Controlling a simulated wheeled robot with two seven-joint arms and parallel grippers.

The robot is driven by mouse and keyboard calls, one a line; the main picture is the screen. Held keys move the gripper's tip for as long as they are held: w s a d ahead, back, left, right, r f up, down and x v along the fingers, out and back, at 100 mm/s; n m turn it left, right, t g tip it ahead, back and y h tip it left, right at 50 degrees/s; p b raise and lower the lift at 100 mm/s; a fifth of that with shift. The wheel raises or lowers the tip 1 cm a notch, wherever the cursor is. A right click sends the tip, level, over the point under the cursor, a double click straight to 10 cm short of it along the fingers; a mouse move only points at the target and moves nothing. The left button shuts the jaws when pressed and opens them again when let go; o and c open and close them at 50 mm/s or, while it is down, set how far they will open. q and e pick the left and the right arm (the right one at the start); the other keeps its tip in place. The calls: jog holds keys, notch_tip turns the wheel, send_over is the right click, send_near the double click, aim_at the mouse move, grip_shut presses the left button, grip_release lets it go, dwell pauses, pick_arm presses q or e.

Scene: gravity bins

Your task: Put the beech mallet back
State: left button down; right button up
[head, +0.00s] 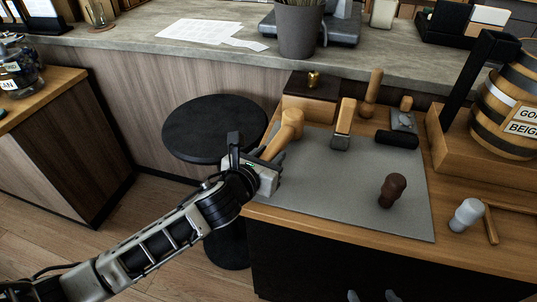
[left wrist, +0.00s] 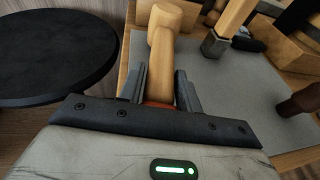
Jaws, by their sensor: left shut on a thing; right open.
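The beech mallet (head: 291,122) has a pale rounded wooden head and a pale handle. My left gripper (head: 268,160) is shut on its handle near the left edge of the grey mat (head: 330,200). In the left wrist view the handle (left wrist: 161,75) stands between the two dark fingers, with the head (left wrist: 172,15) beyond them and a reddish band low on the handle. Whether the mallet touches the mat I cannot tell. Two grey fingertips of my right gripper (head: 372,297) show apart at the bottom edge, with nothing visible between them.
A wooden-handled tool with a grey head (head: 340,142), a black cylinder (head: 397,139) and a dark brown tamper-like tool (head: 392,190) are on the mat. A wooden block (head: 308,106) stands behind. A white-headed tool (head: 466,214) lies right. A black stool (head: 213,128) stands left.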

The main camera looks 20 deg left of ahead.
pick_arm(q)
jog(key=shift+f, duration=0.2)
jog(key=c, duration=0.9)
grip_release()
jog(key=shift+f, duration=0.2)
jog(key=v, duration=1.6)
